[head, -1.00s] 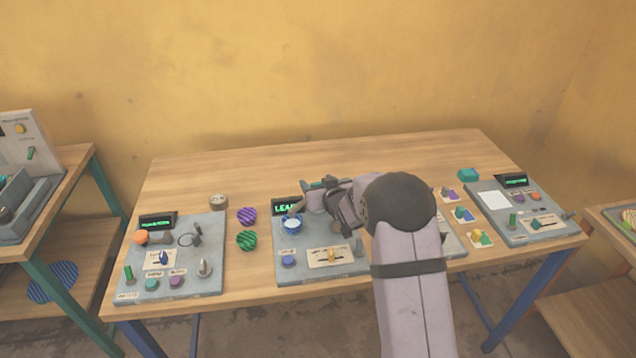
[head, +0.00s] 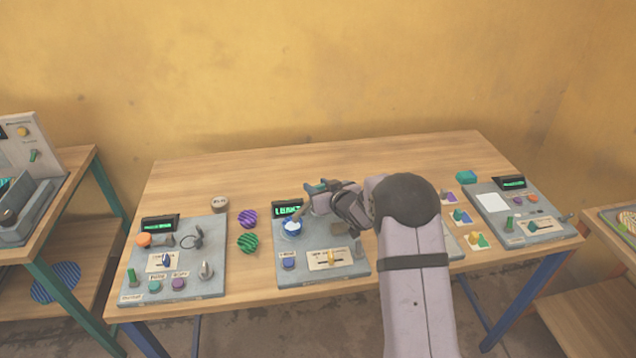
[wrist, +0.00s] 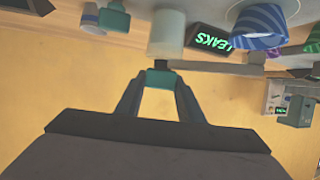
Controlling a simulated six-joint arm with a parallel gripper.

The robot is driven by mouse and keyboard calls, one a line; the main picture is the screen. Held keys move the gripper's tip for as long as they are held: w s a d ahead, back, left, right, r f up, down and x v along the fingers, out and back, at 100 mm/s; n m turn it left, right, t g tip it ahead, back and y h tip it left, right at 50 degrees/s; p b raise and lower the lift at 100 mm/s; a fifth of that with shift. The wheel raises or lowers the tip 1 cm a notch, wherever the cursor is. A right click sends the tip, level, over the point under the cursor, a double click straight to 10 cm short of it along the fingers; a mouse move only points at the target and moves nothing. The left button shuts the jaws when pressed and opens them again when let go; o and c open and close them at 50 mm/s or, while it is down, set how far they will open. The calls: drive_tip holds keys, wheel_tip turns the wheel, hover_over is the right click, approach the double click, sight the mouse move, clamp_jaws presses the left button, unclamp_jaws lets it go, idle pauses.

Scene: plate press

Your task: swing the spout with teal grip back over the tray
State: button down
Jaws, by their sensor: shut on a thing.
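My gripper (wrist: 160,82) is shut on the teal grip (wrist: 162,77) in the wrist view. The spout (wrist: 215,67) is a grey bar running right from the grip, past a pale round post (wrist: 167,32). A blue striped cup (wrist: 258,25) stands close to the bar. In the head view my gripper (head: 318,190) is at the back of the middle panel (head: 290,268), and the spout's end shows near the blue cup (head: 291,230), which looks white inside. My wrist partly hides the spout. I cannot clearly make out the tray.
Other panels stand left (head: 190,270) and right (head: 540,225).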

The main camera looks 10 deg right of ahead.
drive_tip(key=n+y+p, duration=0.1)
drive_tip(key=n+g+y+p, duration=0.1)
drive_tip(key=p, duration=0.1)
drive_tip(key=shift+d+r+y+p, duration=0.1)
drive_tip(key=shift+r+y+p, duration=0.1)
drive_tip(key=shift+y+p, duration=0.1)
drive_tip(key=n+g+y+p, duration=0.1)
drive_tip(key=n+y, duration=0.1)
drive_tip(key=shift+f+n+y, duration=0.15)
drive_tip(key=shift+n+y, duration=0.15)
drive_tip(key=shift+n, duration=0.1)
drive_tip(key=n+g+y+b, duration=0.2)
drive_tip(key=b, duration=0.1)
drive_tip(key=shift+f+n+g, duration=0.25)
drive_tip(key=shift+n+g, duration=0.05)
drive_tip(key=shift+n+g+y+b, duration=0.3)
drive_tip(key=shift+b, duration=0.45)
drive_tip(key=shift+n+b, duration=0.3)
drive_tip(key=shift+b, duration=0.25)
drive_tip(key=shift+r+n+g+y+b, duration=0.3)
drive_tip(key=shift+g+b, duration=0.3)
drive_tip(key=c, duration=1.2)
unclamp_jaws()
